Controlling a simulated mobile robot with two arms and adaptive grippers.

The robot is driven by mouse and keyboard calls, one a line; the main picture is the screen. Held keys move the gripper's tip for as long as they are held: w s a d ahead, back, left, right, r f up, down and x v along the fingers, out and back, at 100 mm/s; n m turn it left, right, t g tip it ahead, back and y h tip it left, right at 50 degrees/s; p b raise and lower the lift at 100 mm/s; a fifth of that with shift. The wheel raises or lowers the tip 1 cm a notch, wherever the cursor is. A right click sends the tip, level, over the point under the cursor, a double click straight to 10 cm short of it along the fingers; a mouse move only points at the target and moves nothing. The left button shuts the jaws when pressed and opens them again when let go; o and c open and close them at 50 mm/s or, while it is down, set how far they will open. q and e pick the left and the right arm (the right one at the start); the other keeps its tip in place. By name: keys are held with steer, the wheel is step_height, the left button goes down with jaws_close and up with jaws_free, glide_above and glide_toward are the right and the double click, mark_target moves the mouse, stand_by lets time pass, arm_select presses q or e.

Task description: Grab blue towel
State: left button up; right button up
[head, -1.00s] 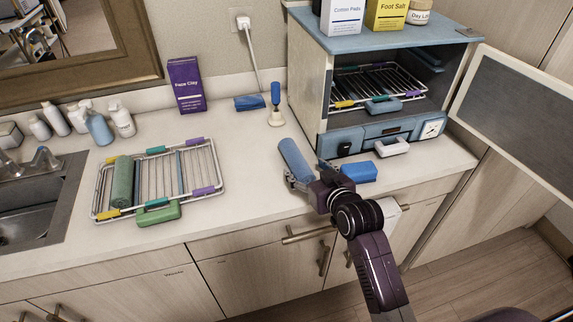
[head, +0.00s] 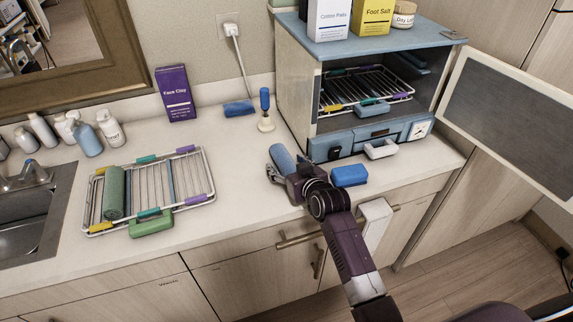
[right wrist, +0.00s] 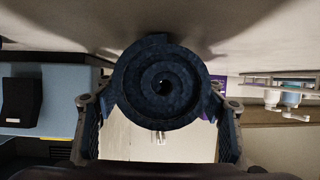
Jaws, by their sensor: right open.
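The blue towel (head: 281,157) is a roll lying on the counter in front of the warmer's left side. In the right wrist view the towel (right wrist: 160,82) shows end-on as a dark blue spiral. My right gripper (head: 287,172) is at the towel's near end, low over the counter. In the right wrist view its fingers (right wrist: 160,104) are spread, one on each side of the roll. It is open; I cannot tell whether either finger touches the towel. My left gripper is not in view.
The warmer (head: 324,142) stands behind with its door (head: 507,125) open to the right. A blue block (head: 349,175) lies right of my gripper. Another blue item (head: 239,107) and a blue-handled stand (head: 265,115) are behind. A wire rack (head: 190,213) with a green towel (head: 114,193) lies left.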

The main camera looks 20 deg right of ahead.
steer(key=c, duration=1.3)
